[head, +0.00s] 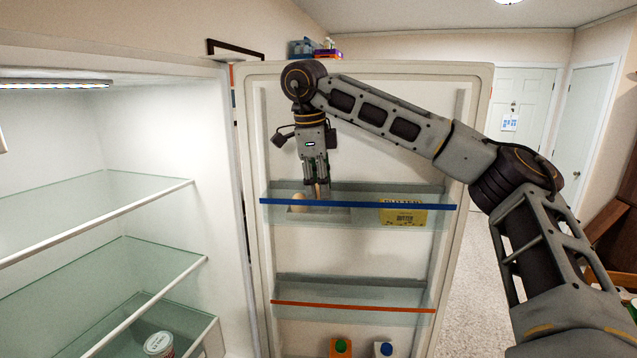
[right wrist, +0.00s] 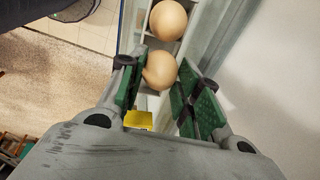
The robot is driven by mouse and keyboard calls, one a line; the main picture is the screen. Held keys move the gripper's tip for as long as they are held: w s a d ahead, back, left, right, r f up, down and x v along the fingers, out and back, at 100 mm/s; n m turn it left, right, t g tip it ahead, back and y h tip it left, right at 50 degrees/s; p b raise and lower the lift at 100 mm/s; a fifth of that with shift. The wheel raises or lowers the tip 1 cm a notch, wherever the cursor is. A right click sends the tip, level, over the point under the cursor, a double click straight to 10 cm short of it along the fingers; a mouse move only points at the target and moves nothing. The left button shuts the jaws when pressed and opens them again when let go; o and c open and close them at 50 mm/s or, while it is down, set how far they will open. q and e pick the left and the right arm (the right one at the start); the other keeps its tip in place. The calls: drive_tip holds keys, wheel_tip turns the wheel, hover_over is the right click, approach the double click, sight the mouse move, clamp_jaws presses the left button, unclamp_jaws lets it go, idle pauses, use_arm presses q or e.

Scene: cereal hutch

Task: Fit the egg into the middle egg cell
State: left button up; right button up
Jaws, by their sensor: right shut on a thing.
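My right gripper (head: 316,182) points down over the upper shelf of the open fridge door. It is shut on an egg (right wrist: 160,72), which sits between its green-padded fingers in the right wrist view. In the head view the fingers partly hide this egg. A second egg (head: 298,203) sits at the left end of the egg holder (head: 338,214) on that shelf; it also shows in the right wrist view (right wrist: 168,20), beyond the held egg. The middle cell is mostly hidden by the held egg and the fingers. I cannot tell whether the held egg touches the holder. My left gripper is out of view.
A yellow butter box (head: 403,214) stands right of the egg holder on the same shelf. A blue rail (head: 360,204) runs along the shelf front. A lower door shelf with an orange rail (head: 352,308) looks empty. Glass fridge shelves (head: 95,205) are at the left.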

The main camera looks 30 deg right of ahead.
drive_tip(key=shift+f+b, duration=0.5)
drive_tip(key=shift+f, duration=0.45)
drive_tip(key=shift+r+p, duration=0.1)
drive_tip(key=shift+p, duration=0.25)
idle(0.9)
drive_tip(key=shift+f, duration=0.45)
idle(1.6)
drive_tip(key=o, duration=0.8)
drive_tip(key=shift+w, duration=0.15)
drive_tip(key=shift+r, duration=0.1)
